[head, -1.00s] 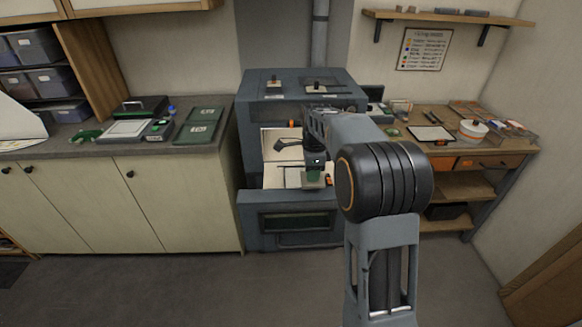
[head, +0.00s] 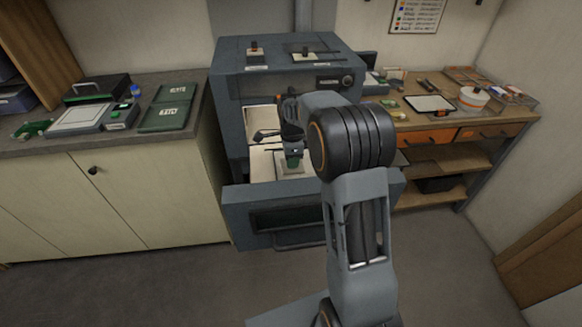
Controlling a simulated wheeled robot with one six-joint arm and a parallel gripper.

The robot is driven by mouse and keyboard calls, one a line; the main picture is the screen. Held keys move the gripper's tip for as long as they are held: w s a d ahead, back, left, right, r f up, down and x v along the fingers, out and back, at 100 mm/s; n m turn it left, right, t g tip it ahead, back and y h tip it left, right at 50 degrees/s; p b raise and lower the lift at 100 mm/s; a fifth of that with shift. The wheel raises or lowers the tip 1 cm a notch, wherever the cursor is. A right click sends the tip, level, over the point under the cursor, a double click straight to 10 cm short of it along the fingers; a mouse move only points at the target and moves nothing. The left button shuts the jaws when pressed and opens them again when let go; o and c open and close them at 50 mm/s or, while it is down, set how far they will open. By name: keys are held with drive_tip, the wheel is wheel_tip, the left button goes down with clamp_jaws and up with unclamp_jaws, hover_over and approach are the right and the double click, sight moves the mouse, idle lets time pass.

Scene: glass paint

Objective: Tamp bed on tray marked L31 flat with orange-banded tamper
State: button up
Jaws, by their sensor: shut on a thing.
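My gripper (head: 292,146) is in front of the open grey kiln, pointing down. It is shut on a small tool with a green part (head: 293,163), held over the pale bed area (head: 262,166) in the kiln's opening. No orange band can be made out on this tool, and I cannot tell whether it touches the bed. My arm hides the right side of the opening. No mark L31 can be read in this view.
The kiln (head: 228,95) has its front (head: 240,205) pulled out or folded down. A counter at left holds green boards (head: 165,118) and a pale-topped device (head: 80,118). A wooden bench (head: 470,125) at right carries a white pot (head: 474,98) and a white sheet (head: 430,104). The floor in front is clear.

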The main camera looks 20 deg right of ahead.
drive_tip(key=f+b, duration=0.1)
drive_tip(key=f, duration=0.1)
drive_tip(key=f+b, duration=0.2)
drive_tip(key=f, duration=0.1)
drive_tip(key=f+b, duration=0.1)
drive_tip(key=f, duration=0.1)
drive_tip(key=shift+d+f, duration=0.15)
drive_tip(key=shift+d, duration=0.2)
drive_tip(key=d, duration=0.3)
drive_tip(key=s+d, duration=0.1)
drive_tip(key=shift+d+r, duration=0.25)
drive_tip(key=w+d+p, duration=0.1)
drive_tip(key=w+p, duration=0.1)
drive_tip(key=w, duration=0.2)
drive_tip(key=w+p, duration=0.2)
drive_tip(key=w, duration=0.1)
drive_tip(key=w+d+p, duration=0.1)
drive_tip(key=w+p, duration=0.1)
drive_tip(key=w, duration=0.2)
drive_tip(key=shift+w+d+r, duration=0.1)
drive_tip(key=shift+w+d, duration=0.2)
drive_tip(key=shift+w, duration=0.25)
drive_tip(key=shift+f, duration=0.25)
drive_tip(key=shift+f, duration=0.25)
drive_tip(key=shift+f+b, duration=0.3)
